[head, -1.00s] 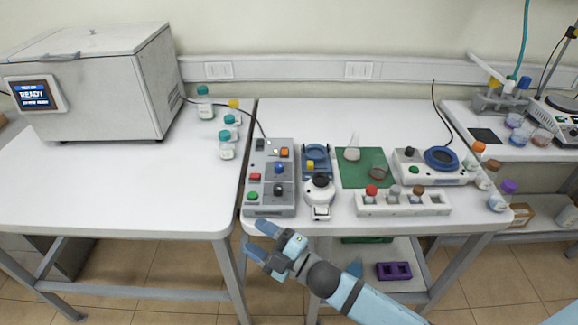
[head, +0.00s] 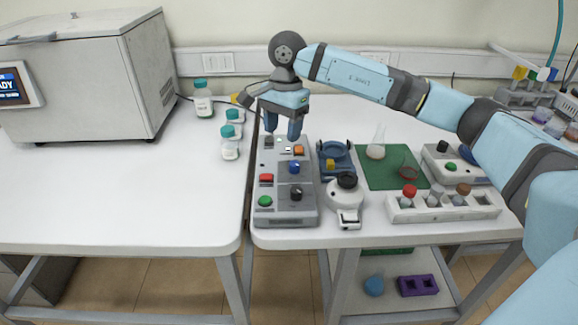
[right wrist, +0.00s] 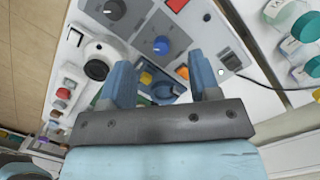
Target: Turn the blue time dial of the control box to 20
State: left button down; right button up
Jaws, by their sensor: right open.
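The grey control box (head: 280,207) stands near the left front of the middle table. Its blue time dial (head: 294,167) sits on the upper right part of the panel, and a black dial (head: 296,194) is below it. The blue dial also shows in the right wrist view (right wrist: 161,44), ahead of and between the fingers. I cannot read its setting. My right gripper (head: 282,131) is open and empty, pointing down over the far end of the box, apart from the dial and behind it. My left gripper is not in view.
Beside the box are a blue stand (head: 336,158) and a white device with a black knob (head: 346,196). A green mat (head: 380,180) with glassware and a white vial rack (head: 430,212) are further right. Capped bottles (head: 230,150) stand left, beside a large grey machine (head: 85,85).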

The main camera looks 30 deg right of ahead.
aim_at(295, 163)
jog(key=shift+h, duration=0.8)
jog(key=d+f, duration=0.1)
jog(key=f, duration=0.3)
jog(key=d+f, duration=0.1)
jog(key=f, duration=0.3)
jog(key=d+f, duration=0.1)
jog(key=f, duration=0.3)
jog(key=shift+w+d, duration=0.15)
jog(key=shift+d, duration=0.15)
jog(key=shift+r, duration=0.1)
jog(key=c, duration=0.9)
